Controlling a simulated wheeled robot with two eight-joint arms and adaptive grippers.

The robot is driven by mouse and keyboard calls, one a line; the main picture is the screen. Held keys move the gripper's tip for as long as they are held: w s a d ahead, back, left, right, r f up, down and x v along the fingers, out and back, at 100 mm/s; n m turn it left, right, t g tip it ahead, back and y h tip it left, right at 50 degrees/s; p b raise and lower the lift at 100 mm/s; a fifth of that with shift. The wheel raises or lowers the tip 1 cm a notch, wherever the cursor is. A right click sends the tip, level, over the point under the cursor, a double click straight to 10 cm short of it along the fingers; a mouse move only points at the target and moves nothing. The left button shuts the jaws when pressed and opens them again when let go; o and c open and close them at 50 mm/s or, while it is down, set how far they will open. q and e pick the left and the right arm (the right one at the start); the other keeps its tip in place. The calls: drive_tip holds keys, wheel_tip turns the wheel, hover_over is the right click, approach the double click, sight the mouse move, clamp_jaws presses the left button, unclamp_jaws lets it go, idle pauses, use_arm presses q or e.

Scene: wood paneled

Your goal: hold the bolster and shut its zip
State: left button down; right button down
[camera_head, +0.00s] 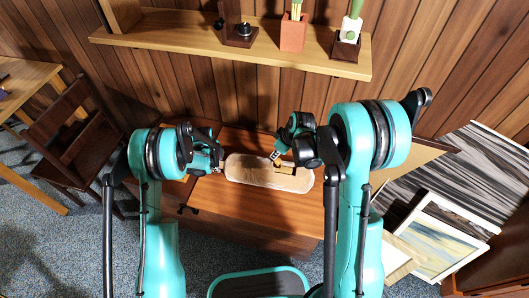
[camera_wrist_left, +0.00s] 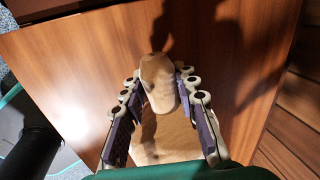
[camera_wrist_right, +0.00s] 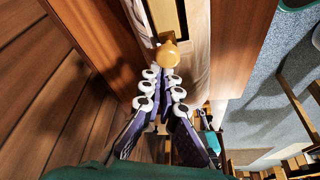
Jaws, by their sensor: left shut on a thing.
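The tan bolster (camera_head: 245,172) lies lengthwise on the brown wooden table. My left gripper (camera_head: 219,168) is at its left end; in the left wrist view the fingers (camera_wrist_left: 163,78) are shut on the rounded end of the bolster (camera_wrist_left: 158,88), one on each side. A yellow zip pull with a round knob (camera_wrist_right: 167,54) sits on the bolster's zip strip (camera_wrist_right: 163,16).
The wooden table (camera_head: 250,224) is bare in front of the bolster. A shelf (camera_head: 170,40) with potted plants is on the panelled wall behind. A dark chair (camera_head: 75,140) stands left; framed pictures (camera_head: 440,240) lean at the right.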

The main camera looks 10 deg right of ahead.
use_arm(q)
drive_tip(key=shift+a, duration=0.1)
use_arm(e)
drive_tip(key=s+d, duration=0.1)
drive_tip(key=d, duration=0.2)
drive_tip(key=s+d, duration=0.1)
drive_tip(key=d, duration=0.2)
drive_tip(key=s+d, duration=0.1)
drive_tip(key=d, duration=0.2)
drive_tip(key=shift+s+d, duration=0.1)
drive_tip(key=shift+s, duration=0.05)
use_arm(q)
drive_tip(key=shift+w, duration=0.1)
use_arm(e)
drive_tip(key=w+a+r, duration=0.1)
drive_tip(key=w+a, duration=0.1)
drive_tip(key=shift+w+a+r, duration=0.3)
drive_tip(key=shift+w+r, duration=0.05)
drive_tip(key=shift+w, duration=0.05)
drive_tip(key=v, duration=0.9)
drive_tip(key=shift+s, duration=0.1)
